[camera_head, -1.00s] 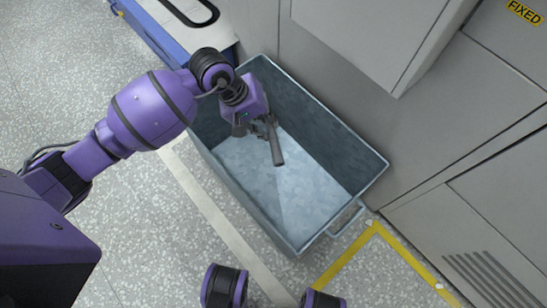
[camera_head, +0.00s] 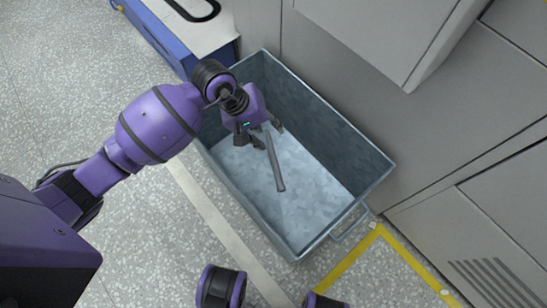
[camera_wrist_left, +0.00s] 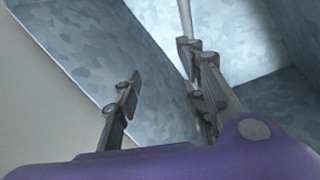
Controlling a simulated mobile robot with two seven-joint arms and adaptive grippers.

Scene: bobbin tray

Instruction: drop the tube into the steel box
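The grey tube (camera_head: 275,165) is inside the steel box (camera_head: 238,187), tilted, with its upper end close to my left gripper's fingers. In the left wrist view, part of the tube (camera_wrist_left: 186,18) shows beyond the right-hand finger, which hides the rest. My left gripper (camera_head: 260,138) is over the box's interior, and its fingers are spread apart. The wrist view also shows the left gripper (camera_wrist_left: 162,68) open, with nothing between the fingertips. I cannot tell whether the tube still touches a finger or rests on the box floor. My right gripper is not in view.
Grey cabinets (camera_head: 440,130) stand close along the box's right side. A blue and white unit (camera_head: 190,35) is behind the box at upper left. Yellow floor tape (camera_head: 350,262) lies near the box's front handle (camera_head: 348,222). Speckled floor is open at left.

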